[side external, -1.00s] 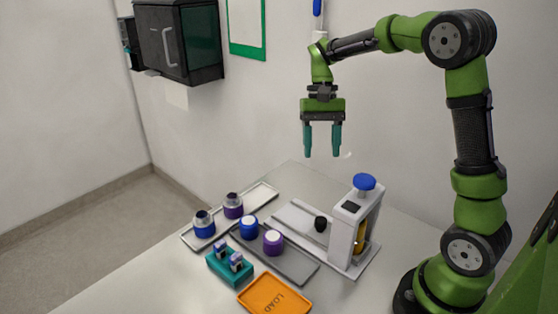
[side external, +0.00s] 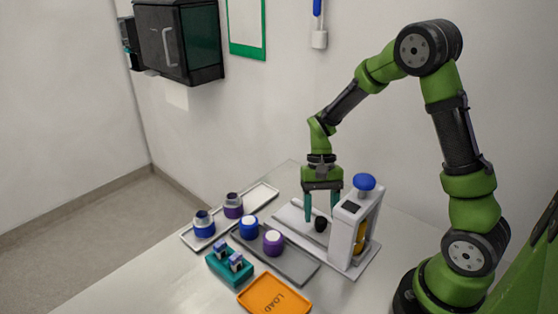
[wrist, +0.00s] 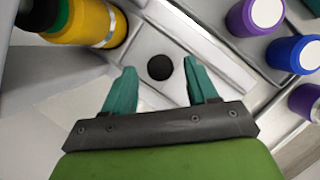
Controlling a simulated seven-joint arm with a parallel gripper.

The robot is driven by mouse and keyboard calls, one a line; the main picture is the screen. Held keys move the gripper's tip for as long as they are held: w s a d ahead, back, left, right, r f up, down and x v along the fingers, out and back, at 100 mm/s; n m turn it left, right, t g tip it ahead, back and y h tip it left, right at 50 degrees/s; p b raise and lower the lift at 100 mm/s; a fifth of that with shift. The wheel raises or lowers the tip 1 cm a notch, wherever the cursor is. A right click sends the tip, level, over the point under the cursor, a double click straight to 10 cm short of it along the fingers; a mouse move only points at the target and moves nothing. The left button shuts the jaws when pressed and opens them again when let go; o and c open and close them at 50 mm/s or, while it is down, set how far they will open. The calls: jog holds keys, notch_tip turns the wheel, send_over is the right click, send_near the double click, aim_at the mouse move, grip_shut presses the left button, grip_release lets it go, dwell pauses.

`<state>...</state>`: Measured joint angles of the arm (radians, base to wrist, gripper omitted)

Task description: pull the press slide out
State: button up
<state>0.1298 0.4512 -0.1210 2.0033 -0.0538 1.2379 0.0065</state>
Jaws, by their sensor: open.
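The press (side external: 346,228) is a white frame with a blue knob on top, standing on a pale base at the right of the table. Its slide (side external: 293,217) is a light plate reaching out to the left, with a black round knob (side external: 320,224) on it. The knob also shows in the wrist view (wrist: 160,67). My gripper (side external: 322,212) is open, its teal fingers pointing down at the slide. In the wrist view my gripper (wrist: 164,76) has one finger on each side of the knob, with gaps; I cannot tell whether the fingertips are at knob height.
A yellow cylinder (wrist: 92,22) stands in the press close to my left finger in the wrist view. A grey tray (side external: 293,263) holds blue and purple jars. A teal holder (side external: 229,264) and an orange LOAD tray (side external: 274,296) lie in front.

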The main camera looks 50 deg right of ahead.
jog(key=shift+s+a+f, duration=0.2)
jog(key=shift+f, duration=0.4)
grip_shut()
